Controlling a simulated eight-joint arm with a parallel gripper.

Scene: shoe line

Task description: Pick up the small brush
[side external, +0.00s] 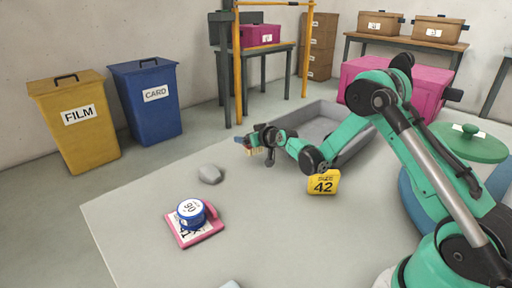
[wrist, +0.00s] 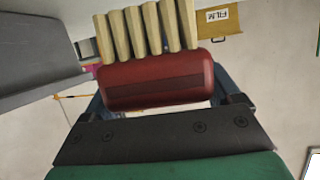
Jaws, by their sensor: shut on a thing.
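The small brush (wrist: 155,84) has a dark red body and a row of cream bristle tufts. In the wrist view it lies crosswise between the fingers of my gripper (wrist: 165,101), which is shut on it. In the side external view my gripper (side external: 262,139) is in front of the left end of the grey tray and appears raised above the table. The brush's pale bristles (side external: 254,151) show small below it. Most of the brush body is hidden there by the gripper.
A grey tray (side external: 345,158) lies behind my arm. A yellow "SIZE 42" block (side external: 323,182) stands before it. A grey stone (side external: 210,174) and a blue tin (side external: 192,214) on a pink pad (side external: 181,240) are front left. The table's middle front (side external: 270,240) is clear.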

